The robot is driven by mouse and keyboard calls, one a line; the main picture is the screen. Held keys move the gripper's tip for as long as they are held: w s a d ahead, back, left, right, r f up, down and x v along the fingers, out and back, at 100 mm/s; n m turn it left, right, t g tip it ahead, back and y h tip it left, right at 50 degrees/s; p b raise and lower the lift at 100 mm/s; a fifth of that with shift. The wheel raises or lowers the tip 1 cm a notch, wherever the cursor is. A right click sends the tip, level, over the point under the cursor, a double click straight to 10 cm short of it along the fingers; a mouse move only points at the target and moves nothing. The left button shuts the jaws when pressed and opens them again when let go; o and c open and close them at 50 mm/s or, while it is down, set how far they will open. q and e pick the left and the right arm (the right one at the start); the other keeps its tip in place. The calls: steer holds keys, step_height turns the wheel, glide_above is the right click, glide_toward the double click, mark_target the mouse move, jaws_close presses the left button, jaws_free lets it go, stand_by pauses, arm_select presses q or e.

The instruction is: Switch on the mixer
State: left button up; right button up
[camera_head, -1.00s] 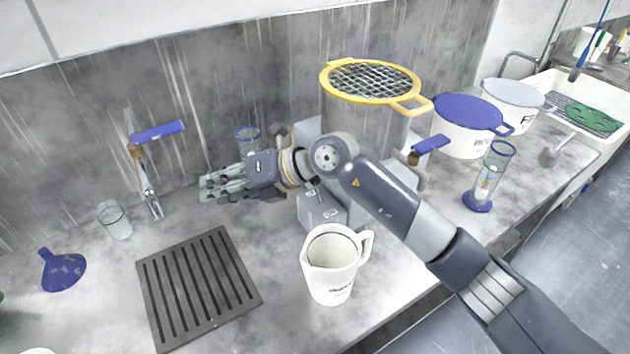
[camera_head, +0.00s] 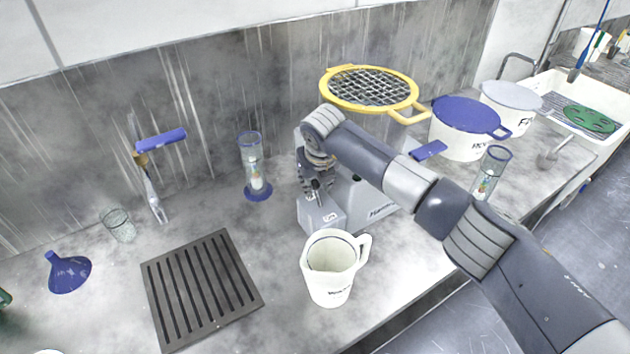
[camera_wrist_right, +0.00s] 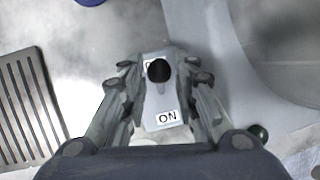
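The mixer (camera_head: 360,205) is a grey machine on the worktop, partly hidden behind my right arm. Its low front block also shows in the right wrist view, with a round black knob (camera_wrist_right: 159,70) on top. A white "ON" label (camera_wrist_right: 167,117) is on the near side of the knob. A second label beyond it is mostly hidden by the knob. My right gripper (camera_head: 318,182) points down over this block. In the right wrist view its fingers (camera_wrist_right: 162,85) are apart, one set on each side of the knob. I cannot tell whether they touch it. My left gripper is not in view.
A white jug (camera_head: 328,285) stands close in front of the mixer. A glass cylinder (camera_head: 252,165) stands to its left, and a dark slotted grate (camera_head: 200,285) lies further left. A yellow-rimmed sieve (camera_head: 370,88) and a blue-lidded pot (camera_head: 463,135) are behind my arm.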

steer(key=shift+x, duration=1.5)
steer(key=shift+c, duration=0.6)
jaws_close()
